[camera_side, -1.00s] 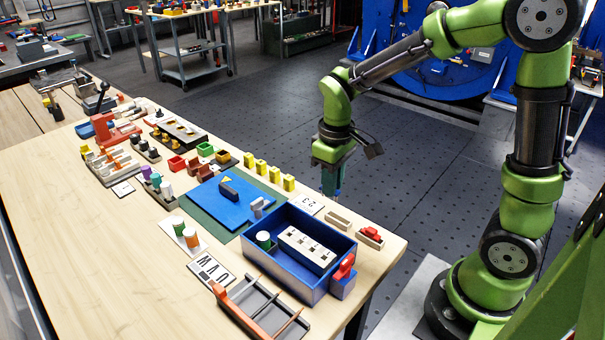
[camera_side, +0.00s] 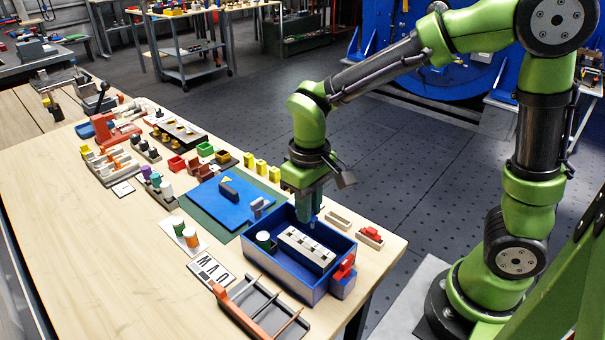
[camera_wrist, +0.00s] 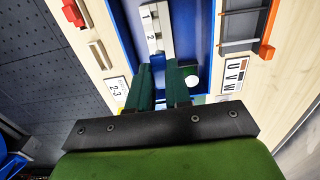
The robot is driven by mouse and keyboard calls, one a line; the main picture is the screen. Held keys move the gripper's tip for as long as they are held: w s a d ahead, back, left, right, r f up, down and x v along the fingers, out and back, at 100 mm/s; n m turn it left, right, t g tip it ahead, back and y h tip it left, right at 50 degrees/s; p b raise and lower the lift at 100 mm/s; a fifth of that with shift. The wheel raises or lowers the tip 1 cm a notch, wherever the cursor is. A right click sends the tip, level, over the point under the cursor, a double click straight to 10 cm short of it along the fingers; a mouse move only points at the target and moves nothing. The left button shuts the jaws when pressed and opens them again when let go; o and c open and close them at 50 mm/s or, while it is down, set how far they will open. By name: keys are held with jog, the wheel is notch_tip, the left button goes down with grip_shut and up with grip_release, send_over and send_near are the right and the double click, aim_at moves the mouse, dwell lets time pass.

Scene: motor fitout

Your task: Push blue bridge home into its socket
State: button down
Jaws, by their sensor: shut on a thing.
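My gripper (camera_side: 309,218) is low over the back part of the blue open box, near the far end of the pale socket block (camera_side: 306,248). A small blue piece at the fingertips looks like the blue bridge (camera_side: 313,224); the fingers mostly hide it. The block (camera_wrist: 151,28), marked 1 and 2, lies just beyond the fingertips. I cannot tell whether the bridge touches the block.
The blue box (camera_side: 271,272) has raised walls around the block. A divided grey tray (camera_side: 262,304) lies in front; the table's left front is bare.

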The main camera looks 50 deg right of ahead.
send_over(308, 247)
jog(key=shift+f, duration=2.55)
jog(key=shift+f, duration=1.55)
jog(key=c, duration=1)
grip_release()
jog(key=shift+r, duration=0.1)
notch_tip(308, 247, up, 17)
jog(key=shift+f, duration=0.15)
